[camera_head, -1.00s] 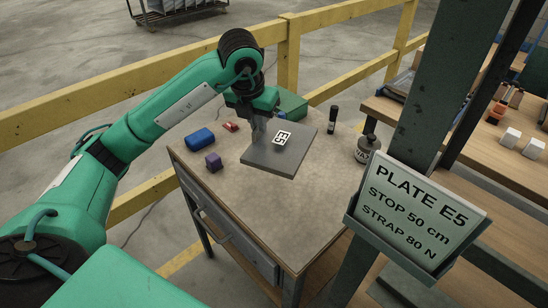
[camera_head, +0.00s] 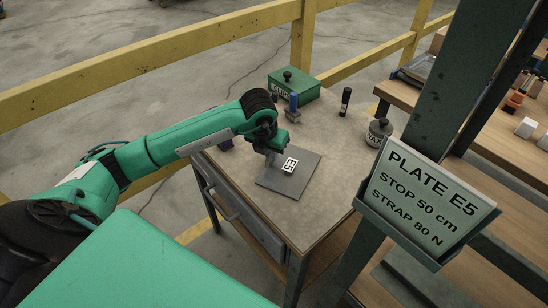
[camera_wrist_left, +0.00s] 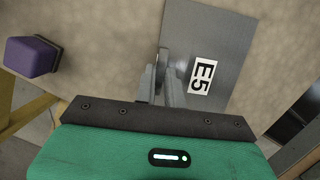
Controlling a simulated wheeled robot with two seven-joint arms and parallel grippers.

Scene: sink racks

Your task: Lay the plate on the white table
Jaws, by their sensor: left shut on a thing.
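The plate (camera_head: 275,182) is a flat dark grey square with a white "E5" label. My left gripper (camera_head: 272,157) is shut on its far-left edge in the head view. The plate is level with the tan-grey top of a small drawer table (camera_head: 318,220), lying on it or just above it; I cannot tell which. In the left wrist view, the plate (camera_wrist_left: 225,40) is at the top centre-right, with the gripper (camera_wrist_left: 167,62) at its edge. No white table stands out. My right gripper is out of view.
A green box (camera_head: 296,84), a blue object (camera_head: 293,106), a black cylinder (camera_head: 345,101) and a labelled jar (camera_head: 378,133) stand at the table's back. A purple block (camera_wrist_left: 32,56) is left of the gripper. A post with a "PLATE E5" sign (camera_head: 425,198) stands at right.

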